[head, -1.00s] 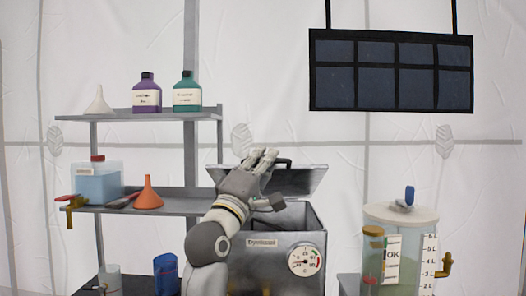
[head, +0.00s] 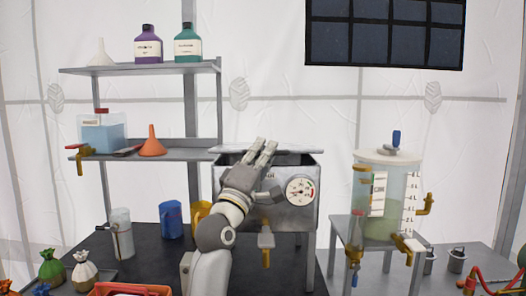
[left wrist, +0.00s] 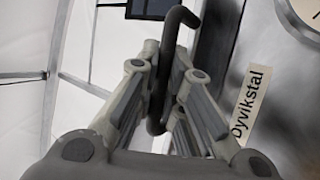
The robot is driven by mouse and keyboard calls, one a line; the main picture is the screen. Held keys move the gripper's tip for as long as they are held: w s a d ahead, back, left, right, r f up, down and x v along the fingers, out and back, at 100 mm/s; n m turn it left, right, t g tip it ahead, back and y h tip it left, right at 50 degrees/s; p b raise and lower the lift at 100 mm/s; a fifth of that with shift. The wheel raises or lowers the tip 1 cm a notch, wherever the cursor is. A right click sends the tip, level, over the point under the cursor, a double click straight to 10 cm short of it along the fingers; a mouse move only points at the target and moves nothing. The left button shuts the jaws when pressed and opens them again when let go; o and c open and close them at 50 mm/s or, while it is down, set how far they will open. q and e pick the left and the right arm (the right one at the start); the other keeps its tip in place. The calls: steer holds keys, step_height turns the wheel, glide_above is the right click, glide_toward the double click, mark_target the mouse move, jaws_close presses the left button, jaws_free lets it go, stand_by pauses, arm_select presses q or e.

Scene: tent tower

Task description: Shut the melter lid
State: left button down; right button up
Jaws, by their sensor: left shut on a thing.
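The melter (head: 293,217) is a grey metal box with a round dial on its front, right of the shelf in the head view. Its lid (head: 300,150) shows nearly edge-on as a thin grey line, with a dark gap between it and the box. My left gripper (head: 267,150) is at the lid's front, its arm covering part of the melter's front. In the left wrist view, its fingers are shut on the dark, bent lid handle (left wrist: 165,70). The melter's name label (left wrist: 247,105) shows at the right there. My right gripper is not in view.
A shelf (head: 140,69) with bottles and funnels stands at the left. A clear tank (head: 380,210) stands on a stand at the right. A blue jug (head: 171,219), a clear jug (head: 121,235) and small sacks (head: 84,270) are on the dark table.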

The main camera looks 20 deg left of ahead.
arm_select(q)
steer(key=shift+r, duration=0.1)
steer(key=c, duration=1.8)
jaws_free()
steer(key=shift+s, duration=0.1)
steer(key=shift+s+r, duration=0.1)
steer(key=v, duration=1.2)
